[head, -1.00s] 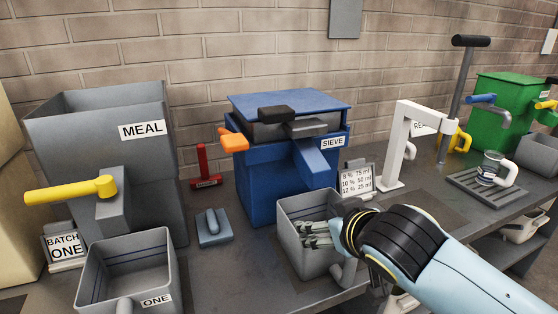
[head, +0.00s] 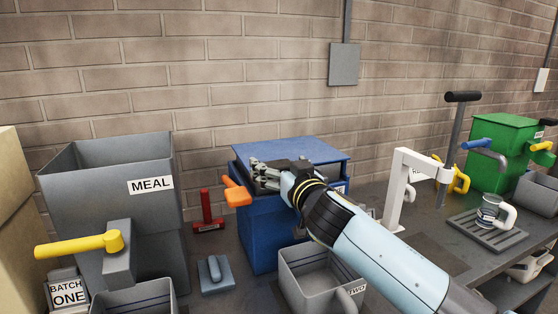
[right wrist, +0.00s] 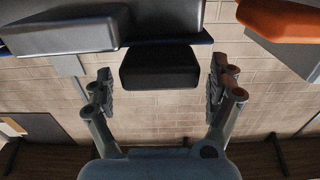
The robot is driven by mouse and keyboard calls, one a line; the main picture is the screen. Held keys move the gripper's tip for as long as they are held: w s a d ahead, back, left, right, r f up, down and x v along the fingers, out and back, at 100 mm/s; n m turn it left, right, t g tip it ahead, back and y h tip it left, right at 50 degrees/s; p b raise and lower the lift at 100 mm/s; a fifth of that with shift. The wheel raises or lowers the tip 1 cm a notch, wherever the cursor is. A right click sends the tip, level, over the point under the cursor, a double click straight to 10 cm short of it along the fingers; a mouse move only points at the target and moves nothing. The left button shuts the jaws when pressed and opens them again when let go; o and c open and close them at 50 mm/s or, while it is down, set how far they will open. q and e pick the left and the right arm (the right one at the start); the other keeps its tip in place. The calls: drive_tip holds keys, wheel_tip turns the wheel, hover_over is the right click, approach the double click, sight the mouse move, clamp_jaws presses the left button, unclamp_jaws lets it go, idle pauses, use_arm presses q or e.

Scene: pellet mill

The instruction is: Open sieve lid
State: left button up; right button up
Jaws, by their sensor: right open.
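The blue sieve (head: 262,240) stands in the middle of the bench against the wall, with an orange handle (head: 237,193) at its left front. Its blue lid (head: 315,150) lies over the top. My right gripper (head: 265,175) is at the front edge of the lid and hides most of the black lid handle. In the right wrist view the gripper is open, and the black handle (right wrist: 160,67) sits between its two spread fingers with gaps at both sides. The orange handle (right wrist: 285,22) shows at upper right there. My left gripper is not in view.
A grey bin labelled TWO (head: 307,283) stands below my right forearm. The grey MEAL hopper (head: 105,190) with a yellow lever (head: 80,245) is at left. A red tool (head: 207,212) stands between. A white stand (head: 400,185) is at right.

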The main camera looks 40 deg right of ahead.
drive_tip(key=shift+w, duration=0.4)
